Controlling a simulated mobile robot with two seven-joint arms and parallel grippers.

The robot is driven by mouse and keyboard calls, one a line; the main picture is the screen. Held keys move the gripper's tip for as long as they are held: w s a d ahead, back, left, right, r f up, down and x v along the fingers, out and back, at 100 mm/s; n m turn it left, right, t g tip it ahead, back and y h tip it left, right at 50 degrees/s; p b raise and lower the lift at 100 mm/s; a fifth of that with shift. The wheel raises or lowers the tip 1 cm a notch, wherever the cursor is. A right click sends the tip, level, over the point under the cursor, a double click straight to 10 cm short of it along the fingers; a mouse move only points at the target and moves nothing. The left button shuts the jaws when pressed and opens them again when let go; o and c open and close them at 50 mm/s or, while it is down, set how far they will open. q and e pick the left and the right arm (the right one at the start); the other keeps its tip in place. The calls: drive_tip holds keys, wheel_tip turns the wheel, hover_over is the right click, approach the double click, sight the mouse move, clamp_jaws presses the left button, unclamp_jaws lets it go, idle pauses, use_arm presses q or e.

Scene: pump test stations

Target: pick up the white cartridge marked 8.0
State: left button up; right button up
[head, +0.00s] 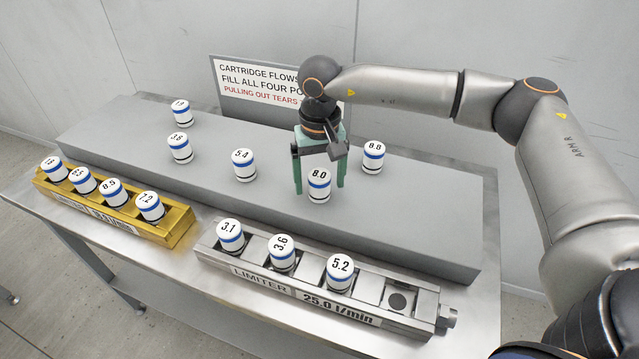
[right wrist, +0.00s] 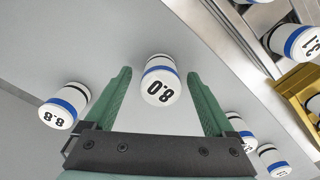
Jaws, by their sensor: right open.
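The white cartridge marked 8.0 (head: 319,185) stands upright on the grey raised block, with a blue band and a black band. It also shows in the right wrist view (right wrist: 160,82), between the finger tips. My right gripper (head: 320,188) is open, with one green finger on each side of the cartridge. A gap shows between each finger and the cartridge in the right wrist view, so it is not gripped. A similar cartridge marked 8.8 (head: 373,157) stands to the right, outside the fingers. My left gripper is not in view.
The grey block (head: 420,215) also bears cartridge 5.4 (head: 244,165) and two more at the back left. In front, a silver limiter rack (head: 420,312) holds 3.1, 3.6 and 5.2, its rightmost pocket empty. A gold rack (head: 180,232) holds several cartridges. A sign (head: 250,85) stands behind.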

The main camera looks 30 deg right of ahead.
drive_tip(key=shift+f, duration=0.65)
clamp_jaws()
